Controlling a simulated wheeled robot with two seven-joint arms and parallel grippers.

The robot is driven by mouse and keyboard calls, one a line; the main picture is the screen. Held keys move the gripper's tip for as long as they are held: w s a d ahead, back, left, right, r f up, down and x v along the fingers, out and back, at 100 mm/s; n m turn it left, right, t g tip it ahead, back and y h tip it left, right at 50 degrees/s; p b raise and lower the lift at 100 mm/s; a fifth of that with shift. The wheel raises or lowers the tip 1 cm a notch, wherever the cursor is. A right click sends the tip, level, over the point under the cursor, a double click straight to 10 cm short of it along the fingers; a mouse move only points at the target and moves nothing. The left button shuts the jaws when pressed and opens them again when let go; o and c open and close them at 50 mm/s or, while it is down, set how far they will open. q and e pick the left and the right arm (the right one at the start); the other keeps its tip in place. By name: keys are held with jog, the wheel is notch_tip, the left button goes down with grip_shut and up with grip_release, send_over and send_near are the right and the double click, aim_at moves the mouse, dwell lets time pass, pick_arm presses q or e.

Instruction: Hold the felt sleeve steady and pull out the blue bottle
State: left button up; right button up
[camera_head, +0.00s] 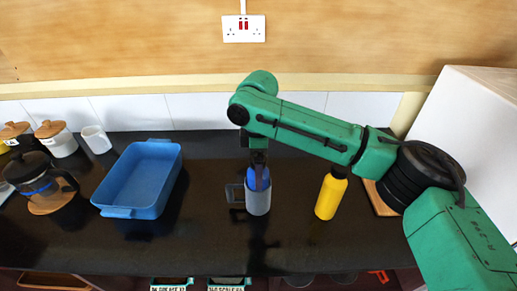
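The blue bottle (251,179) stands upright in the grey felt sleeve (257,204) on the dark counter. Only the bottle's upper part shows above the sleeve's rim. My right arm comes in from the right and bends down over the bottle. My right gripper (259,172) points down at the bottle's top, with a dark finger in front of it. I cannot tell whether its fingers are closed on the bottle. My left gripper is not in view.
A yellow bottle (331,195) stands to the right of the sleeve, below my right forearm. A blue tray (140,180), a coffee pot (36,183) and a white mug (96,139) stand further left.

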jog(key=shift+f, duration=0.85)
grip_shut()
grip_release()
jog(key=shift+r, duration=4.05)
